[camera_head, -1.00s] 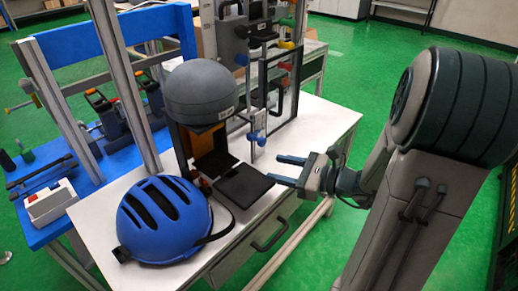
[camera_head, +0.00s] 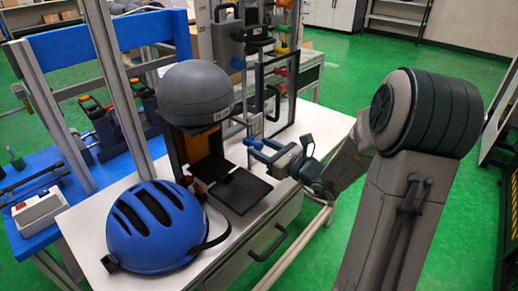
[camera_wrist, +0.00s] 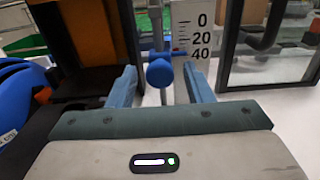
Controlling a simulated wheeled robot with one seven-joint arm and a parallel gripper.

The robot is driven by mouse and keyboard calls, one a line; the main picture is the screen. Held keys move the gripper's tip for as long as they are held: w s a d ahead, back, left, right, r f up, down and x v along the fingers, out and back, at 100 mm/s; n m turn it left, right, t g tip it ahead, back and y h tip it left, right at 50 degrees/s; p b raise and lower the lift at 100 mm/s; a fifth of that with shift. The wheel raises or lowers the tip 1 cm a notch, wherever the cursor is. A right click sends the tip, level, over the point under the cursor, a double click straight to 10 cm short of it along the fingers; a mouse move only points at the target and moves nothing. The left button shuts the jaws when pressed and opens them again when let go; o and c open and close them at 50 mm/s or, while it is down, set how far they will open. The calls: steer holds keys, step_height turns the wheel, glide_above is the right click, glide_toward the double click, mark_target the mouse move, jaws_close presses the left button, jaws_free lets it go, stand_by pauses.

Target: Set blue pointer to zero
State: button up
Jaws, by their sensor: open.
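The blue pointer (camera_wrist: 160,73) is a round knob with a short bar on an upright rod in the wrist view. It sits about level with the 40 mark of the white scale (camera_wrist: 201,30), which reads 0, 20 and 40 from top down. My gripper (camera_wrist: 158,82) is open, its blue fingers to either side of the knob in that view. I cannot tell whether they touch it. In the head view my gripper (camera_head: 250,148) is at the tower's right side, in front of the scale (camera_head: 257,126); the pointer is hard to make out there.
A blue helmet (camera_head: 155,225) lies on the white table (camera_head: 85,215). A dark-framed clear panel (camera_wrist: 270,55) stands right of the scale. Another blue knob (camera_head: 238,63) is higher up.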

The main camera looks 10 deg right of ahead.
steer(key=shift+x, duration=0.8)
jaws_close()
steer(key=shift+r+p, duration=1.5)
steer(key=shift+r, duration=0.5)
jaws_free()
steer(key=shift+r, duration=0.1)
